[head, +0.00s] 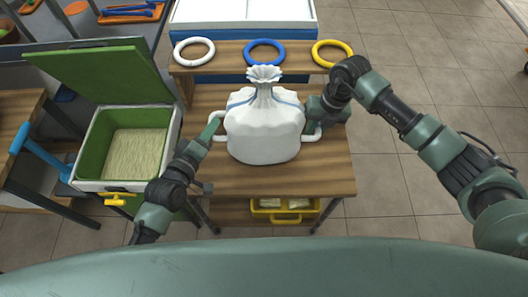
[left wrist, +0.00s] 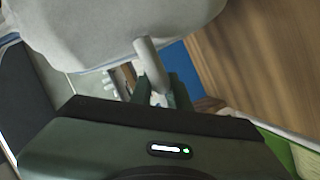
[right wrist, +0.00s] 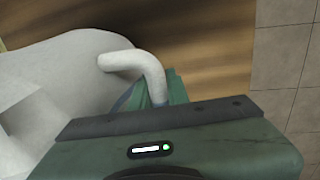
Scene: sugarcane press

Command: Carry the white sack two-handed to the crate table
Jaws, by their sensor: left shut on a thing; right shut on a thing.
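The white sack (head: 263,130), tied at the neck with a ruffled top, is upright over the wooden table (head: 310,180). I cannot tell whether its base touches the top. A white loop handle sticks out on each side. My left gripper (head: 213,130) is shut on the left handle, which shows in the left wrist view (left wrist: 150,62). My right gripper (head: 314,132) is shut on the right handle, which also shows in the right wrist view (right wrist: 148,68). The fingertips are partly hidden by the handles. A yellow crate (head: 268,217) with pale contents sits on the table's lower shelf.
White (head: 194,51), blue (head: 265,52) and yellow (head: 332,53) rings lie on a raised shelf behind the sack. A green bin (head: 95,150) with its lid open stands left, close to my left arm. Tiled floor (head: 430,100) is open on the right.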

